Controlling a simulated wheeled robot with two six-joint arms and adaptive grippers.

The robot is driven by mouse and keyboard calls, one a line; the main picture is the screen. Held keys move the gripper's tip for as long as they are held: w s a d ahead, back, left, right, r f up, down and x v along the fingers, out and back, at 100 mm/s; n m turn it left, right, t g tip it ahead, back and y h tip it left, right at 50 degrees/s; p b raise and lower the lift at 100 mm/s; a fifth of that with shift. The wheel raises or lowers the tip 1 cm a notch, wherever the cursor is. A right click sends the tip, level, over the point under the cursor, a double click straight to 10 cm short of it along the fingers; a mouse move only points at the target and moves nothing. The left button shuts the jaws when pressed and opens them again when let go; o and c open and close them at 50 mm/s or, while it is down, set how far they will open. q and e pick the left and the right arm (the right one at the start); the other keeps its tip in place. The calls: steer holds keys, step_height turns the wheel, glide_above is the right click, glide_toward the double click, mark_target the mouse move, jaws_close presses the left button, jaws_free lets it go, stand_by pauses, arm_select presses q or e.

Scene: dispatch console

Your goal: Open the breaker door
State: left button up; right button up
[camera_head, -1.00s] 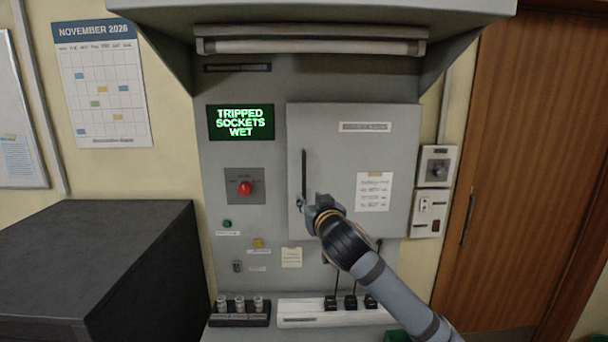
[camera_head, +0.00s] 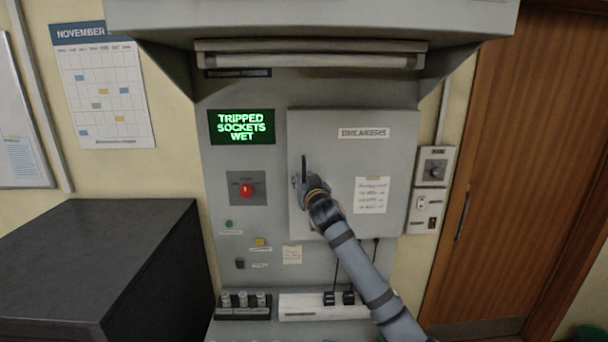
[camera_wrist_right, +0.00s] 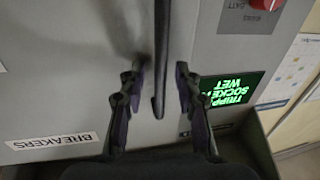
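The grey breaker door (camera_head: 330,155), labelled BREAKERS, is on the console front and looks closed. Its dark vertical handle (camera_head: 304,167) is near the door's left edge. My right gripper (camera_head: 309,188) is at the lower part of the handle and hides some of it. In the right wrist view, the two fingers of my right gripper (camera_wrist_right: 160,78) are apart, one on each side of the handle (camera_wrist_right: 161,50). Gaps show between the fingers and the handle. My left gripper is not in view.
A green-lit screen (camera_head: 241,127) and a red knob (camera_head: 246,190) are left of the door. Switch boxes (camera_head: 433,166) are close to its right. A hood (camera_head: 310,20) overhangs above. Below are a socket strip (camera_head: 300,308) with plugs and cords, and a dark cabinet (camera_head: 95,260) at left.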

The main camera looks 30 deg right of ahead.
jaws_close()
steer(key=shift+f, duration=0.1)
stand_by(0.4)
